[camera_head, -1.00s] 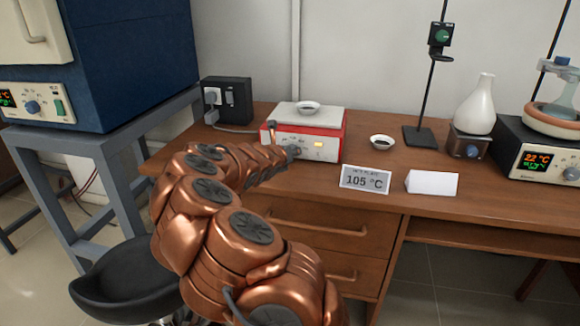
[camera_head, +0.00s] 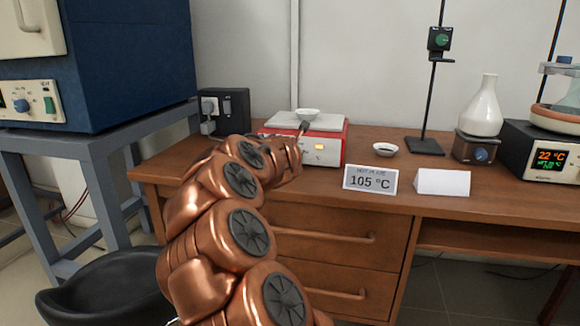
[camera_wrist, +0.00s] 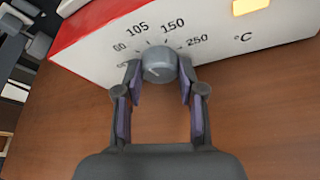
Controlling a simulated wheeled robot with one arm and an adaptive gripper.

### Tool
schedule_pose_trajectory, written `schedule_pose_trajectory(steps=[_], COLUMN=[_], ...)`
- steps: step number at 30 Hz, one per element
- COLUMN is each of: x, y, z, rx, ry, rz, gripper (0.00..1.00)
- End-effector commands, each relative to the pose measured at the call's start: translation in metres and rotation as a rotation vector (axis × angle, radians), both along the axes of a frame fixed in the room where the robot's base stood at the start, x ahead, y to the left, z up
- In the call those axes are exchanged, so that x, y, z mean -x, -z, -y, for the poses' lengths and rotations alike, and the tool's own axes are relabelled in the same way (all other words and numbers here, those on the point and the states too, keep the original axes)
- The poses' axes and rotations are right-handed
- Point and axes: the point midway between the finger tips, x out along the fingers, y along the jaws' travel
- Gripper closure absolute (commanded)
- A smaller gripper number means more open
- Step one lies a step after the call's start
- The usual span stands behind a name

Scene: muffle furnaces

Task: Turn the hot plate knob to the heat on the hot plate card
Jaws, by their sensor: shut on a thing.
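The hot plate (camera_head: 333,148) is a white and red box on the desk, with a small white dish (camera_head: 307,114) on its top. Its grey knob (camera_wrist: 160,62) shows in the wrist view, with printed marks including 60, 105, 150 and 250 °C around its top. A faint pale mark shows on the knob, but I cannot tell which value it points to. My gripper (camera_wrist: 160,72) is shut on the knob, one finger on each side. In the head view my arm hides the knob. The hot plate card (camera_head: 370,180) reads 105 °C and stands in front.
A second dish (camera_head: 384,149) and a blank white card (camera_head: 443,183) are right of the hot plate. A stand (camera_head: 425,146), a white flask (camera_head: 484,108) and a device reading 22 °C (camera_head: 545,158) are farther right. A blue furnace (camera_head: 130,60) stands left.

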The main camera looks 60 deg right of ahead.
Motion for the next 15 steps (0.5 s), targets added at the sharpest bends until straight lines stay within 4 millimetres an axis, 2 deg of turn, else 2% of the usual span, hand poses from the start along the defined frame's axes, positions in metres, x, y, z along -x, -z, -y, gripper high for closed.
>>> schedule_pose_trajectory(steps=[6, 15], x=[-0.0005, -0.0001], y=[0.0027, 0.0010], z=[-0.0005, -0.0003], rx=[-0.038, -0.059], ry=[-0.002, -0.001], rz=[0.102, 0.157], gripper=[0.96, 0.96])
